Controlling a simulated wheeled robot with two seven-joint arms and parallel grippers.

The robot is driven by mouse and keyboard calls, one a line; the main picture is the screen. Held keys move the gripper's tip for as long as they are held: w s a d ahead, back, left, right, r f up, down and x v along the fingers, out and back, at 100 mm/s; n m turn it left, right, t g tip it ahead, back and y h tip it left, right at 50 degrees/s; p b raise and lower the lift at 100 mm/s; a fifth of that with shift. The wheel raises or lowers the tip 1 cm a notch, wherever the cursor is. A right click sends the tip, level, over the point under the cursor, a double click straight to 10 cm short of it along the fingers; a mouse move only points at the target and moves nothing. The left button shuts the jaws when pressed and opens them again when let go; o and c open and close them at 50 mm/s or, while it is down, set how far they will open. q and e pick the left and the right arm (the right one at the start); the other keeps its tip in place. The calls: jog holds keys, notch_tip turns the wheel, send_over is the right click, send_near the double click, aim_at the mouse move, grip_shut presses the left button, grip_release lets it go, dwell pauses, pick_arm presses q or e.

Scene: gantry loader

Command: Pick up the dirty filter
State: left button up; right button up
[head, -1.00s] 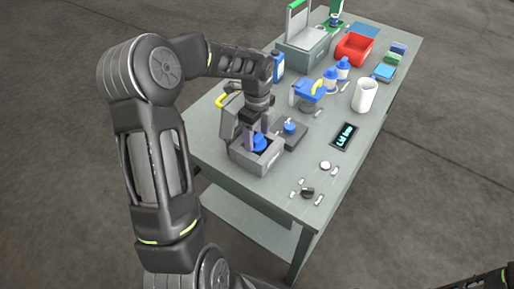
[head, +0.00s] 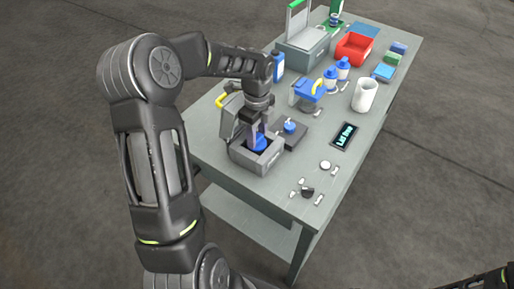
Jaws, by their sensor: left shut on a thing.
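An open grey box (head: 246,159) stands at the near left of the bench, with its lid (head: 229,117) raised at the back and a yellow handle on it. A round blue part (head: 259,143), which looks like the filter, sits inside the box; its lower portion is hidden by the walls. I cannot tell from its look whether it is dirty. My left gripper (head: 258,137) points down into the box and is shut on this blue part. My right gripper is not in view; only a bit of my right arm shows at the bottom right.
Beside the box is a dark pad with a blue-topped piece (head: 290,126). Farther back are a blue-lidded container (head: 308,90), blue-capped bottles (head: 331,79), a white cup (head: 364,96) and a red bin (head: 355,48). A small display (head: 345,135) and knobs lie at the right edge.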

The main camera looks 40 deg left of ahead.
pick_arm(q)
grip_shut()
jog(key=shift+r, duration=0.1)
dwell(0.3)
jog(key=shift+r, duration=0.85)
notch_tip(320, 180, up, 5)
jog(key=shift+r+b, duration=0.2)
jog(key=shift+b, duration=0.1)
jog(key=s+b, duration=0.3)
jog(key=s, duration=1.5)
jog(key=shift+d+f, duration=0.15)
jog(key=shift+d, duration=0.05)
